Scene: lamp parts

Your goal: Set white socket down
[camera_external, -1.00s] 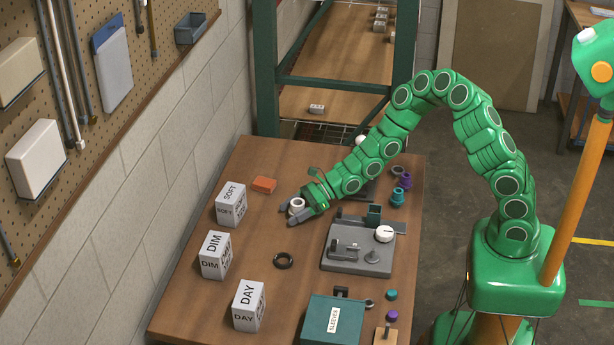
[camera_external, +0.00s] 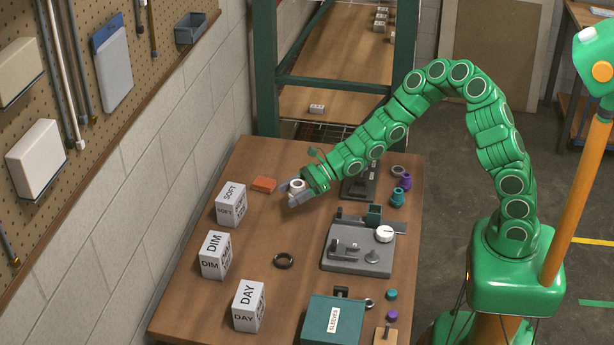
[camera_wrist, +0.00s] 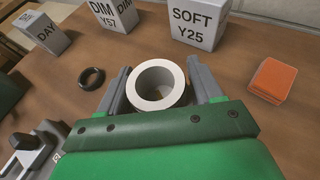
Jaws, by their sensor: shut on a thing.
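The white socket (camera_external: 297,185) is a short hollow white ring-shaped piece near the far end of the table. In the wrist view the white socket (camera_wrist: 157,84) sits between the two grey fingers, its round opening facing the camera. My gripper (camera_external: 293,191) is shut on it; the fingers also show in the wrist view (camera_wrist: 157,86). The socket is at or close above the tabletop; I cannot tell whether it touches. The gripper body hides the near part of the socket in the wrist view.
White boxes marked SOFT (camera_external: 231,205), DIM (camera_external: 215,255) and DAY (camera_external: 249,306) line the left edge. An orange block (camera_external: 264,185) lies just left of my gripper. A black ring (camera_external: 284,261) and grey fixture (camera_external: 357,258) are nearer the front. Bare wood lies between.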

